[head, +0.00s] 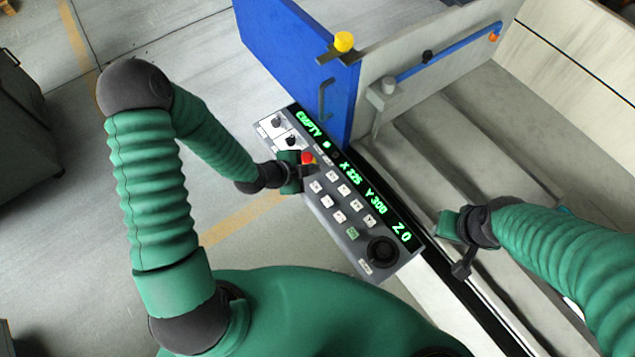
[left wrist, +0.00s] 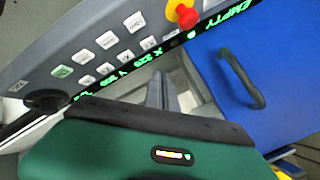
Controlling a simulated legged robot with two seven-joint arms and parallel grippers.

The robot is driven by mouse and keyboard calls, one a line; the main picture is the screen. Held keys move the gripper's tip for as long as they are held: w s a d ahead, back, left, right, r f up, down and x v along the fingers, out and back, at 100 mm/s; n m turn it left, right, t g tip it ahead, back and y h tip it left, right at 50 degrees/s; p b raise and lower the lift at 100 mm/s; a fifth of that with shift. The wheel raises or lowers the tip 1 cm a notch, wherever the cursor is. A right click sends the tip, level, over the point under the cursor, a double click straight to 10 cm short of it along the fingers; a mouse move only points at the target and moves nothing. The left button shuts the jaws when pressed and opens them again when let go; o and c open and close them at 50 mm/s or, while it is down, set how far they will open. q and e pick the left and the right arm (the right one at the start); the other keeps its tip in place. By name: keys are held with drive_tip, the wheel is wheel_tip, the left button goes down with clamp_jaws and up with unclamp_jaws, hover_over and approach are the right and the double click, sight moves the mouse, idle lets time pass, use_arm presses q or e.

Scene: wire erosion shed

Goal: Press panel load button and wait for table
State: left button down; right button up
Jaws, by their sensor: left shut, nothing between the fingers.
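The grey control panel (head: 335,240) has a black display strip with green text reading EMPTY, X 325, Y 300, Z 0. It carries several pale buttons (head: 340,217), one green button (head: 352,233), a red stop knob (head: 307,157) and a black dial (head: 381,252). Button labels are too small to read, so I cannot tell which is load. My left gripper (head: 310,170) is shut and empty over the panel beside the red knob; its fingers (left wrist: 160,90) also show in the left wrist view. I cannot tell whether it touches. My right gripper (head: 460,268) hangs at the right; its fingers are unclear.
A blue door (head: 300,60) with a handle (head: 325,98) stands behind the panel. A grey machine tank (head: 470,120) with a blue bar (head: 430,65) lies at the right. A dark cabinet (head: 30,130) stands at far left, with open floor between.

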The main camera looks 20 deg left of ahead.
sight(313, 188)
use_arm(q)
drive_tip(key=f+b, duration=0.3)
drive_tip(key=f, duration=0.1)
drive_tip(key=f+b, duration=0.4)
drive_tip(key=shift+w+f, duration=0.2)
drive_tip(key=shift+f, duration=0.2)
drive_tip(key=shift+w+a+f, duration=0.1)
drive_tip(key=shift+f, duration=0.15)
drive_tip(key=shift+r, duration=0.1)
idle(1.3)
drive_tip(key=shift+f+b, duration=0.4)
drive_tip(key=shift+b, duration=0.1)
